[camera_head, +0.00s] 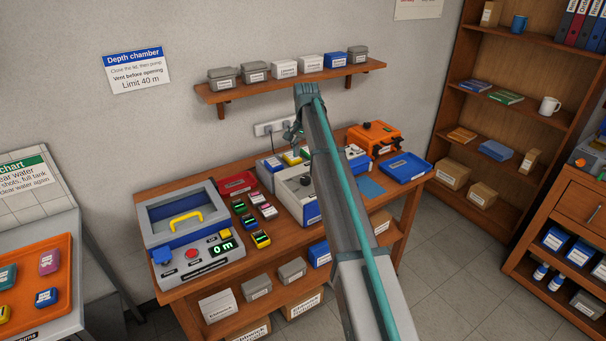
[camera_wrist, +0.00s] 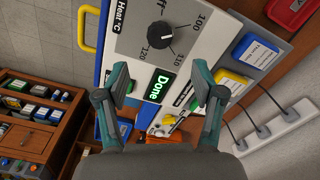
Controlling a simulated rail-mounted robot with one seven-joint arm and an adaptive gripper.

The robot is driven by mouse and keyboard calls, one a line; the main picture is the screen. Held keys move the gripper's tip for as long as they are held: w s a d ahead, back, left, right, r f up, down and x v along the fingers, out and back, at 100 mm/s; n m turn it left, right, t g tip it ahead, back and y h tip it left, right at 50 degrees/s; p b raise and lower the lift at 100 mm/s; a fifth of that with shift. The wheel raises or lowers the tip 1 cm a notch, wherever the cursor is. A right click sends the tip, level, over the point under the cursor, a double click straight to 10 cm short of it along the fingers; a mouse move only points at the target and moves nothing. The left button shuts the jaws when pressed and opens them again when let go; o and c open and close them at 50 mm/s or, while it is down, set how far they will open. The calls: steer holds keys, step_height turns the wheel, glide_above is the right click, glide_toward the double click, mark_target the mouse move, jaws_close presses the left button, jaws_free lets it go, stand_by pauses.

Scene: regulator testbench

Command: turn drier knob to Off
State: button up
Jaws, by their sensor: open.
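In the wrist view the drier knob (camera_wrist: 160,39) is a round black knob on a grey dial plate (camera_wrist: 135,42). The plate reads "Heat °C", with 100, 110 and 120 and a partly cut-off word ending in "ff". A small pale mark shows on the knob; its exact direction is hard to tell. A green display (camera_wrist: 159,87) below it reads "Done". My gripper (camera_wrist: 164,76) is open, its two teal fingers wide apart with nothing between them. The knob appears beyond the fingertips, apart from them. In the head view my arm hides part of the bench.
A yellow handle (camera_wrist: 88,28) stands left of the panel. Yellow (camera_wrist: 231,83) and blue (camera_wrist: 257,52) labelled items and a white power strip (camera_wrist: 276,124) lie to its right. In the head view the depth chamber (camera_head: 190,215) stands left; a shelf (camera_head: 290,87) of boxes hangs above.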

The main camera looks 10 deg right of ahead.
mark_target(306, 178)
step_height(306, 178, down, 10)
steer(key=p, duration=0.3)
steer(key=shift+r, duration=0.2)
steer(key=c, duration=1.1)
steer(key=shift+c, duration=0.2)
